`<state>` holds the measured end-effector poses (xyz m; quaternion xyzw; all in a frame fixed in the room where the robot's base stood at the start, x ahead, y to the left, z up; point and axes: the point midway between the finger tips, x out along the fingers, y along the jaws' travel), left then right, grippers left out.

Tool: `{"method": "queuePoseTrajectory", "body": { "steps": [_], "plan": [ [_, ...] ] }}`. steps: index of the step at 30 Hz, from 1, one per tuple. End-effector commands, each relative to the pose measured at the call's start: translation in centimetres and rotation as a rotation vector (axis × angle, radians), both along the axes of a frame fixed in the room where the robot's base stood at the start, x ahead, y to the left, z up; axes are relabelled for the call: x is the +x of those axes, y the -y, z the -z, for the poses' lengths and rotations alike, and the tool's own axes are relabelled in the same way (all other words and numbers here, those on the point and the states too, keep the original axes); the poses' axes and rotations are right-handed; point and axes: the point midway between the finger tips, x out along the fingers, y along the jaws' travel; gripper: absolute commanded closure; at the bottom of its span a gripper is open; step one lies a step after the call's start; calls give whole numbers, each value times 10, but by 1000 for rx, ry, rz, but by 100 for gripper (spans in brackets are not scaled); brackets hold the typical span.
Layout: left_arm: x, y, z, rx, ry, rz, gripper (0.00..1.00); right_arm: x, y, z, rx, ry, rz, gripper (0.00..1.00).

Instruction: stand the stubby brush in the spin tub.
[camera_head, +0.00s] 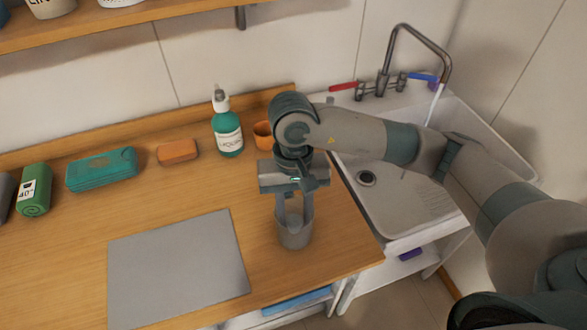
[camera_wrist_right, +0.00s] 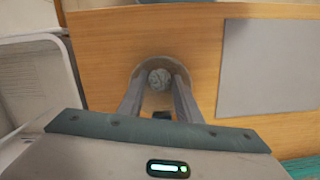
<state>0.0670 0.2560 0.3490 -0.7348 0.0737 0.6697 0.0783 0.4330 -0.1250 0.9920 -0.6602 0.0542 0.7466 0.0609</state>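A grey cup-shaped tub (camera_head: 295,239), which I take for the spin tub, stands upright near the counter's front edge. My right gripper (camera_head: 294,213) points down over it, with its two fingers apart and their tips down at the tub's mouth. In the right wrist view, the gripper (camera_wrist_right: 159,88) straddles a round, mottled grey thing (camera_wrist_right: 159,77) inside the tub (camera_wrist_right: 137,72). It may be the end of the stubby brush, but I cannot tell for sure. The fingers look spread, with gaps beside it. My left gripper is not in view.
A grey mat (camera_head: 180,268) lies left of the tub. Behind are a teal pump bottle (camera_head: 228,130), an orange cup (camera_head: 262,134), an orange block (camera_head: 178,151), a folded teal cloth (camera_head: 101,169) and a green roll (camera_head: 34,190). A sink (camera_head: 405,205) is at the right.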

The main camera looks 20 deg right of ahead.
Motion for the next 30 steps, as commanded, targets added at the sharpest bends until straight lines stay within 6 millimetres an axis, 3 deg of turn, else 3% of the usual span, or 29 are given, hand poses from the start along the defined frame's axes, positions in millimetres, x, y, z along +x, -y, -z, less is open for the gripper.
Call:
{"method": "queuePoseTrajectory", "body": {
  "steps": [3, 18, 30],
  "plan": [
    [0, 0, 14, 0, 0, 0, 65, 4, 0, -14, 2, 9, -3, 69],
    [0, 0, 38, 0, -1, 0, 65, 12, 2, -84, 1, 9, -1, 69],
    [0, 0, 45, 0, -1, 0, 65, 14, 2, -111, 1, 5, -1, 69]
  ]
}}
